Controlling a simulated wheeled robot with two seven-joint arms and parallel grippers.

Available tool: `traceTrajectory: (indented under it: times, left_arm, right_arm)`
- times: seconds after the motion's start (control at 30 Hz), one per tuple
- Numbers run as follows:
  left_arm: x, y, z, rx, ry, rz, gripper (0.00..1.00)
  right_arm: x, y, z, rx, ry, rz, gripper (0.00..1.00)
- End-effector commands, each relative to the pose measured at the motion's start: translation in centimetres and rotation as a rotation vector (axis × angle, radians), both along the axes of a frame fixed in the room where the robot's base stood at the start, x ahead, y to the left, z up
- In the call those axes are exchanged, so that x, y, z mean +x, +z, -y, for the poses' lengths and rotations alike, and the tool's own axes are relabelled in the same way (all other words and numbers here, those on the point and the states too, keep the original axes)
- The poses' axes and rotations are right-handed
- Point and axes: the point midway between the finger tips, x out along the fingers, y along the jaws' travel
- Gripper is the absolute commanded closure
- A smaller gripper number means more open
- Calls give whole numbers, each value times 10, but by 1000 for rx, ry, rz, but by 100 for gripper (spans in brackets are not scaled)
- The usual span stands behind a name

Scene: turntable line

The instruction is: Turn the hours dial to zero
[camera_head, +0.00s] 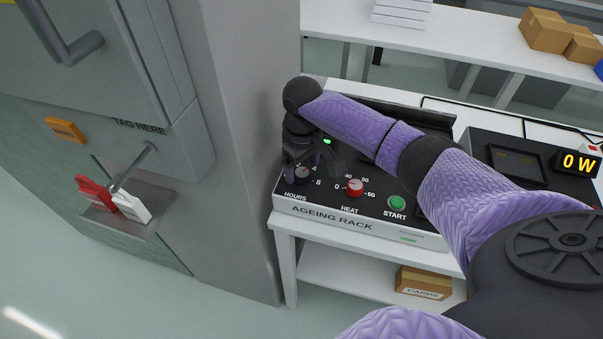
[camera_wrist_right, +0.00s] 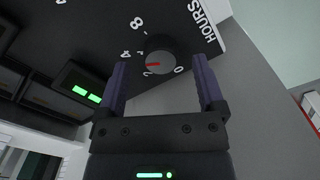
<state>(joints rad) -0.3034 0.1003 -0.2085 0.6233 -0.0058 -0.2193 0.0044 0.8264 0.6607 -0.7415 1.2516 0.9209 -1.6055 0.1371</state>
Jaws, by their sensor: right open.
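The hours dial (camera_wrist_right: 162,58) is a dark round knob with a grey face and a red pointer mark, on the dark panel of the ageing rack (camera_head: 347,221). In the right wrist view the mark points left, away from the printed 0 at the dial's lower right. My right gripper (camera_wrist_right: 160,70) is open, with one finger on each side of the dial in that view; I cannot tell whether either finger touches it. In the head view my right gripper (camera_head: 306,165) hangs over the dial and partly hides it. My left gripper is out of view.
Right of the hours dial are a red heat dial (camera_head: 355,187) and a green start button (camera_head: 397,203). A grey cabinet column (camera_head: 235,130) stands close on the left, with red and white tags (camera_head: 112,200) beyond. A cards box (camera_head: 424,282) sits on the lower shelf.

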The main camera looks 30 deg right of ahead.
Motion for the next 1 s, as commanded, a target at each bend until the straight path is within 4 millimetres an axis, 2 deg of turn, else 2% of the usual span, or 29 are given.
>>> traceTrajectory:
  times: [0.03, 0.1, 0.37, 0.47, 0.8, 1.0]
  left_arm:
    - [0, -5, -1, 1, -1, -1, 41]
    - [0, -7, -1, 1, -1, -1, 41]
    - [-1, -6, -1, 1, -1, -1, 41]
    - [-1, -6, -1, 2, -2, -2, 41]
    - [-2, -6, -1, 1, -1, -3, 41]
    - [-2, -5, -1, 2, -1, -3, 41]
  right_arm:
    - [0, -10, 0, 0, 0, -1, 13]
    - [0, -15, 0, 0, 0, 0, 13]
    - [0, -16, 0, 0, 1, 2, 13]
    - [0, -16, 0, 0, 1, 2, 30]
    - [0, -16, 0, 0, 1, 2, 100]
    - [0, -15, 0, 0, 12, 2, 100]
